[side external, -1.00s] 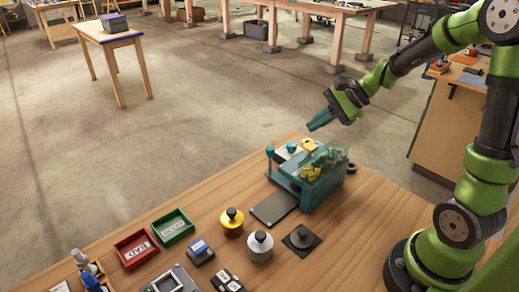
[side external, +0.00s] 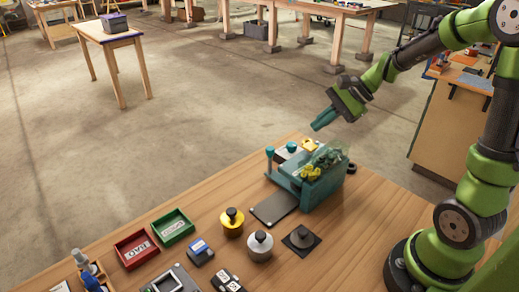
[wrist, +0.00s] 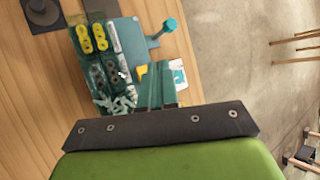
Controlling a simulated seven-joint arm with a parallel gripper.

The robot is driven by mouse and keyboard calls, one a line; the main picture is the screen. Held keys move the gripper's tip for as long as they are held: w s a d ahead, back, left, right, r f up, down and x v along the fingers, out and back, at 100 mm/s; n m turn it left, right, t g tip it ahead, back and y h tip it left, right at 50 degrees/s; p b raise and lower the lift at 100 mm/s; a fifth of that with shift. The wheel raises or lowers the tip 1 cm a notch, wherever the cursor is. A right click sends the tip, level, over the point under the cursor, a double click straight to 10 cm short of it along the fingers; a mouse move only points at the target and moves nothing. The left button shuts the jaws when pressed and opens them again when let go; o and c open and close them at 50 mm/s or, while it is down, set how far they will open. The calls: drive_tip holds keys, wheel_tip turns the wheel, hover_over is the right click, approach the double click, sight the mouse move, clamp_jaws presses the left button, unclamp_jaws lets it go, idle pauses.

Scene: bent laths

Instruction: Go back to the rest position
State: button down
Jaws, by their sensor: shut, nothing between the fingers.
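My gripper (side external: 324,118) hangs in the air above the far end of the workbench, over the teal machine (side external: 318,184). Its teal fingers are together with nothing between them. In the wrist view the closed fingers (wrist: 156,86) point past the machine's edge. My gripper is apart from the machine.
On the workbench (side external: 196,205) stand a red tray (side external: 136,250), a green tray (side external: 173,227), a yellow weight (side external: 232,223), a grey weight (side external: 260,245) and a dark square plate with a knob (side external: 301,239). The air left of my gripper is clear.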

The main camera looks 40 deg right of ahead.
drive_tip(key=s+a+r+n+t+h, duration=0.1)
drive_tip(key=s+a+r+n+h, duration=0.2)
drive_tip(key=s+a+r+n, duration=0.4)
drive_tip(key=s+a+n, duration=0.4)
drive_tip(key=s+n, duration=0.2)
drive_tip(key=n, duration=0.1)
drive_tip(key=shift+h, duration=0.3)
